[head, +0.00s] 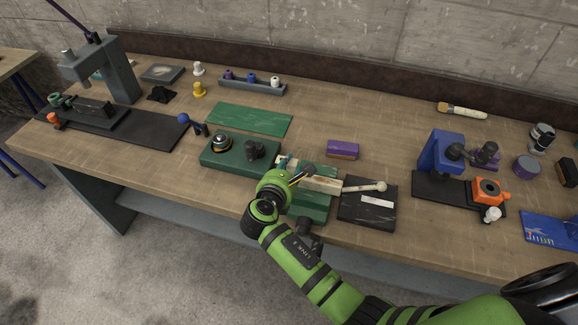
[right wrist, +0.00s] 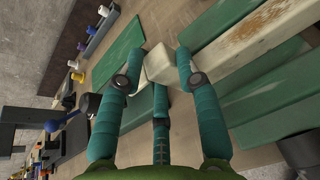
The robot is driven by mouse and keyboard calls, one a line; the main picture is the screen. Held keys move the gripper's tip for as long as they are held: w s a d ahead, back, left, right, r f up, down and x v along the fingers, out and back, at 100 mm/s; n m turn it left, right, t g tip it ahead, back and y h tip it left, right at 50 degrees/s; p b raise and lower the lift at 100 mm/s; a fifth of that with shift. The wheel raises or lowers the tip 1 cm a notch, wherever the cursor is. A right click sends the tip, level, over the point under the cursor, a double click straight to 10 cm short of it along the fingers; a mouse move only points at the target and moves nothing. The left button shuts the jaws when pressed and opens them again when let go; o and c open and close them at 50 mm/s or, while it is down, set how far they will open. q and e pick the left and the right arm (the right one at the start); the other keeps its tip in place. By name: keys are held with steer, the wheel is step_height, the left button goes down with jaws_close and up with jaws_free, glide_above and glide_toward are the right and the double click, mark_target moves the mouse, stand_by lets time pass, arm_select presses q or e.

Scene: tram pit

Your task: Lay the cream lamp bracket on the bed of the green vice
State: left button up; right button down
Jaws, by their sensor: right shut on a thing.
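The cream lamp bracket (head: 326,184) is a long pale bar with a brown worn patch, which shows in the right wrist view (right wrist: 235,42). My right gripper (head: 298,178) is shut on its near end, with the teal fingers (right wrist: 158,68) around a small cream block-like part. The green vice (head: 315,211) lies under the bracket and my gripper. Its green bars (right wrist: 275,128) run beside and below the bracket in the wrist view. I cannot tell whether the bracket touches the bed. My forearm hides part of the vice. My left gripper is not in view.
A dark green fixture (head: 224,159) stands to the left, a green mat (head: 250,119) behind. A blue machine (head: 440,152) stands at right.

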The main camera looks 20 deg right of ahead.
steer(key=shift+f, duration=0.15)
steer(key=c, duration=0.8)
jaws_free()
steer(key=shift+f, duration=0.15)
steer(key=shift+s, duration=0.1)
steer(key=v, duration=0.7)
steer(key=shift+s+a+r, duration=0.1)
steer(key=shift+a+r, duration=0.05)
steer(key=shift+r, duration=0.1)
